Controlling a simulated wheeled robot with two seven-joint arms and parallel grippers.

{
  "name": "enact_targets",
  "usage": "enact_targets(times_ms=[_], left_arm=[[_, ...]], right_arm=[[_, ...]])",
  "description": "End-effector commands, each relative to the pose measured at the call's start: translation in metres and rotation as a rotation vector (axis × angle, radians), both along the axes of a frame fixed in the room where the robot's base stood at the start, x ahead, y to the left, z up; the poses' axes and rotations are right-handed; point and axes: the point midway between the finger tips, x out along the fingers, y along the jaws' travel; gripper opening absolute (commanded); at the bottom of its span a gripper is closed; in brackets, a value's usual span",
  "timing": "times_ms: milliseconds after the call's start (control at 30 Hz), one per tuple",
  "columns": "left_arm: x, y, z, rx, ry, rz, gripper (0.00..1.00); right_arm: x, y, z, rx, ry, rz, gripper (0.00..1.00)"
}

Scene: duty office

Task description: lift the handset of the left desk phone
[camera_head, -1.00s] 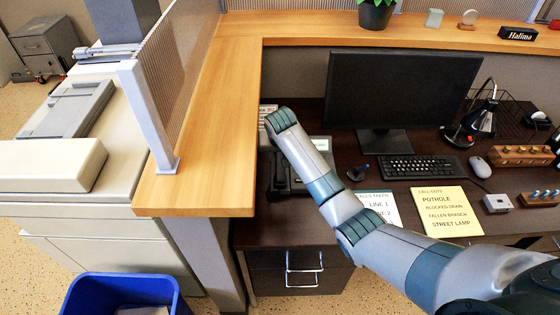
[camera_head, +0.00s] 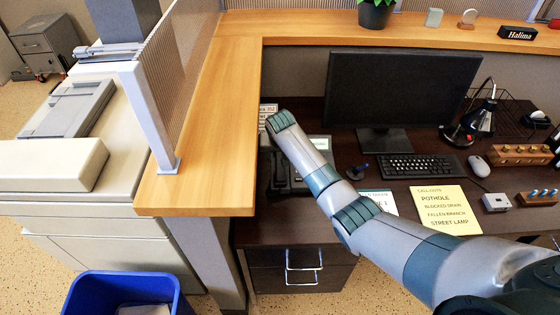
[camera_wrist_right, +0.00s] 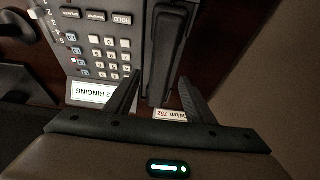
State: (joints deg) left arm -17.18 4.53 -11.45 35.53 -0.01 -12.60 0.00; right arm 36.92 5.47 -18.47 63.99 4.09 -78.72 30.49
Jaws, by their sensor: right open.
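My right gripper (camera_wrist_right: 159,76) is open, with one finger on each side of the handset's near end. I cannot tell whether either finger touches it. In the head view my right wrist and forearm reach over the phone (camera_head: 319,143) and hide much of it, along with the fingers. My left gripper is not in view.
A wooden ledge (camera_head: 205,180) and divider stand left of the phone. A monitor (camera_head: 400,90), keyboard (camera_head: 415,167) and yellow call-outs note (camera_head: 440,208) lie to its right. A small label reading 752 (camera_wrist_right: 170,115) shows near my fingers. A blue bin (camera_head: 125,285) stands on the floor.

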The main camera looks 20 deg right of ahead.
Motion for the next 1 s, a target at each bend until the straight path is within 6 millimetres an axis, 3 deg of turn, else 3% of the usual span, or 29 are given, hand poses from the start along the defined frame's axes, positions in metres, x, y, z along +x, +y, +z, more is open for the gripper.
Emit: enact_targets(times_ms=[233,1000], left_arm=[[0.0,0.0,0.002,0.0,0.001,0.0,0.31],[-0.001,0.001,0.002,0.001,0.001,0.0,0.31]], right_arm=[[0.007,-0.001,-0.016,-0.001,-0.001,0.001,0.49],[0.007,-0.001,-0.018,-0.001,-0.001,0.001,0.49]])
